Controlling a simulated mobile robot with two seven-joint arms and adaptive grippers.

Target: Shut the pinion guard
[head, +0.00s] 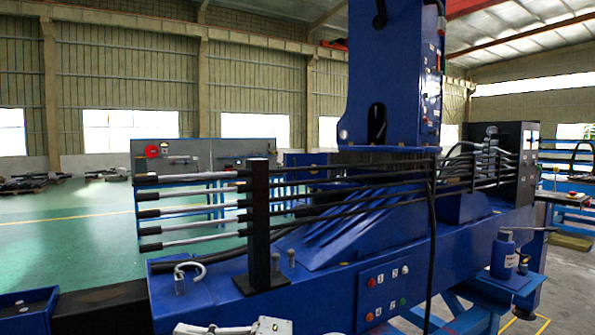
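I cannot tell for certain which part is the pinion guard. A blue ribbed, sloping cover (345,246) sits on the blue machine bed behind the rods, partly hidden by them. Whether it is hinged, open or shut does not show. Pale grey parts, which look like my own arm, just enter at the bottom edge left of centre. No gripper fingers show, and nothing is seen held.
Several horizontal rods (190,211) run through a black post (259,215) across the blue bed. A metal hook (189,271) stands at its left. A button panel (384,291) is on its front. A blue bottle (503,254) stands on the right shelf. A blue tower (392,75) rises behind.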

